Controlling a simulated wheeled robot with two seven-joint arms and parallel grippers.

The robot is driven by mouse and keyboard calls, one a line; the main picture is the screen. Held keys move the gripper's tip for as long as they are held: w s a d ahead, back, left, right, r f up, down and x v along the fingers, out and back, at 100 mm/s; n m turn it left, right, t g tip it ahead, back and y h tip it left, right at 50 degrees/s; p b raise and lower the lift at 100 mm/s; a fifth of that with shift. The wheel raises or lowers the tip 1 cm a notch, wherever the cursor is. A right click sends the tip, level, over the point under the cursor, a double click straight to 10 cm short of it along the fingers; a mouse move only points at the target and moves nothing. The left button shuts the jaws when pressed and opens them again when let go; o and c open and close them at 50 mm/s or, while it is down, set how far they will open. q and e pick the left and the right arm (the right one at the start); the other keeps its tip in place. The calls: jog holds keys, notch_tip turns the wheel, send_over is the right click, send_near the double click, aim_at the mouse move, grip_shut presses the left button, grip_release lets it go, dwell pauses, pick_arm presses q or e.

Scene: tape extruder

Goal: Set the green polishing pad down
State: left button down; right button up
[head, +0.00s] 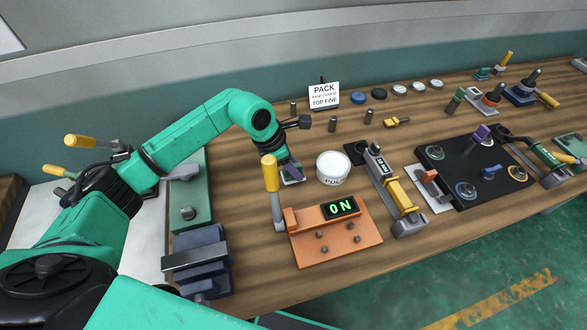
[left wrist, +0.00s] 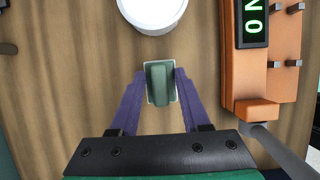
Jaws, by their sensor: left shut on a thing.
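The green polishing pad (left wrist: 160,84) has a green grip block on a thin pale base. My left gripper (left wrist: 157,82) is shut on it, with one purple finger on each side of the block. In the head view the pad (head: 292,179) shows partly below my left gripper (head: 290,168), low over the wooden table beside the white round pot. I cannot tell whether its base touches the wood. My right gripper is not in view.
The white pot (head: 333,167) stands close to the right of the pad. An orange block with an ON display (head: 332,230) and a yellow-tipped lever (head: 271,185) is nearer me. A PACK sign (head: 324,95) stands behind. Bare wood (head: 240,205) lies left of the lever.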

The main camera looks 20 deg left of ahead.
pick_arm(q)
notch_tip(320, 180, down, 3)
jog(key=shift+r, duration=0.15)
jog(key=shift+w, duration=0.1)
jog(key=shift+c, duration=1.8)
grip_release()
jog(key=shift+r, duration=0.1)
jog(key=b+v, duration=0.3)
jog(key=v, duration=0.9)
